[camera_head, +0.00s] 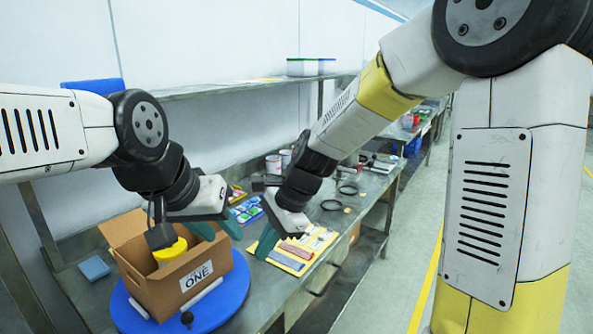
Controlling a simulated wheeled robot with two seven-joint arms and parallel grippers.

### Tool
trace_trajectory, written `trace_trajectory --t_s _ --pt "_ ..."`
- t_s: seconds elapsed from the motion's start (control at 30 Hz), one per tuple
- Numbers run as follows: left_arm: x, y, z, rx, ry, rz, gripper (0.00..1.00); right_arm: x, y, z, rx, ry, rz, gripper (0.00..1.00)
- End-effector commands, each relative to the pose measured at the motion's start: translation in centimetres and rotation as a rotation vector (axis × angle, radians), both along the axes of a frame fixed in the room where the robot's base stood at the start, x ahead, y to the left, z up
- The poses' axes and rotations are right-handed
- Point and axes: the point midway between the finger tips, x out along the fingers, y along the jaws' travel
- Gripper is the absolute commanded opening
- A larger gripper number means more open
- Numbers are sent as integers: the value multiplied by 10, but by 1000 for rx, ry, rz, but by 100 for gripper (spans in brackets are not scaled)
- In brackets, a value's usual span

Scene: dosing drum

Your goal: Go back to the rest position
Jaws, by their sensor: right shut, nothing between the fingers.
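My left gripper (217,230) hangs just above the right rim of an open cardboard box (165,285) labelled "ONE". Its two teal fingers look apart, with nothing seen between them. My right gripper (266,241) is to the right of the box, over the bench near a yellow tray (296,266). Its teal fingers are shut and empty.
The box stands on a round blue base (235,288) on a grey metal bench (262,295). A blue block (94,268) lies left of it. A shelf (225,87) runs above. Cans (273,164) and black rings (332,205) lie further back. The floor to the right is open.

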Motion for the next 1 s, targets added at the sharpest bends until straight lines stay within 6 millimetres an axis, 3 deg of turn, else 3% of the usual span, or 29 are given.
trace_trajectory --t_s 0.03,0.2,0.5,0.7,1.0 --pt "0 0 0 0 0 0 36 -2 -22 20 0 -82 56 0" --pt "0 0 0 0 0 0 36 -19 -89 65 -67 -340 288 0" --pt "0 0 0 0 0 0 36 -72 -190 108 -335 -699 667 0" --pt "0 0 0 0 0 0 36 -97 -222 115 -478 -789 818 0" --pt "0 0 0 0 0 0 36 -102 -228 115 -510 -802 854 0"
